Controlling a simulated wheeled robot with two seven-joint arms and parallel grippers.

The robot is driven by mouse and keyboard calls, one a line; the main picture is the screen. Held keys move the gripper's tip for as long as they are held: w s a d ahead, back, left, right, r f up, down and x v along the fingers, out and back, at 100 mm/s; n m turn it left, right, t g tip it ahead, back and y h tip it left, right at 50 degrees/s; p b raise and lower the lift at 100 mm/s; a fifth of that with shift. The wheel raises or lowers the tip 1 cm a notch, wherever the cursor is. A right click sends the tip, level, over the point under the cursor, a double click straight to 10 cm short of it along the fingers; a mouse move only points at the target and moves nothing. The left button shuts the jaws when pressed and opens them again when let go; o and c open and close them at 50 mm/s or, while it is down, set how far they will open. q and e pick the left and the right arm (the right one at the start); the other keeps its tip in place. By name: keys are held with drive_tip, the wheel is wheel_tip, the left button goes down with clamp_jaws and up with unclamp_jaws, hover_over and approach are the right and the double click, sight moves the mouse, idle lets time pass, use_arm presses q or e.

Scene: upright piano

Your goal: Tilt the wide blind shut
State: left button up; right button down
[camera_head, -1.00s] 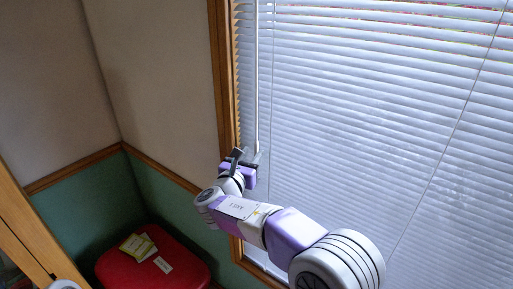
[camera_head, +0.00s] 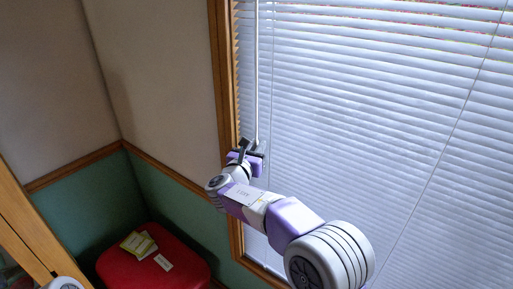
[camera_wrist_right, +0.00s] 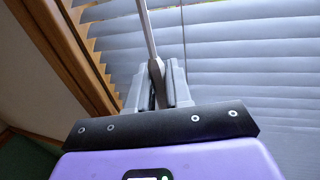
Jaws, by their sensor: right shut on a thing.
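The wide blind (camera_head: 370,120) fills the right of the head view, its pale slats tilted with thin gaps between them. Its tilt wand (camera_head: 257,75) is a thin light rod hanging near the left edge of the blind. My right gripper (camera_head: 253,146) is at the wand's lower end. In the right wrist view the gripper (camera_wrist_right: 157,85) is shut on the wand (camera_wrist_right: 146,35), which runs up from between the fingers. The slats (camera_wrist_right: 235,50) stand close behind the fingers. My left gripper is not in view.
A wooden window frame (camera_head: 222,90) runs along the blind's left side. A red cushioned seat (camera_head: 190,270) with a booklet (camera_head: 139,244) and a small card (camera_head: 163,262) is at the lower left. A wooden edge (camera_head: 25,235) stands at the far left.

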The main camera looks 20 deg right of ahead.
drive_tip(key=shift+d+f+n+t+y+b, duration=0.1)
drive_tip(key=shift+n+t+y+b, duration=0.3)
drive_tip(key=shift+b, duration=0.35)
drive_tip(key=n+t+y+b, duration=0.1)
drive_tip(key=n+y+b, duration=0.2)
drive_tip(key=y+b, duration=0.2)
drive_tip(key=n+t+y+b, duration=0.1)
drive_tip(key=n+y+b, duration=0.2)
drive_tip(key=y+b, duration=0.2)
drive_tip(key=shift+f+n+t+b, duration=0.15)
drive_tip(key=shift+n+t+b, duration=0.15)
drive_tip(key=shift+t+b, duration=0.1)
drive_tip(key=shift+r+n+y+b, duration=0.25)
drive_tip(key=shift+n+y+b, duration=0.65)
drive_tip(key=shift+y+b, duration=0.4)
drive_tip(key=c, duration=1.2)
unclamp_jaws()
drive_tip(key=shift+o, duration=0.2)
drive_tip(key=shift+s, duration=0.1)
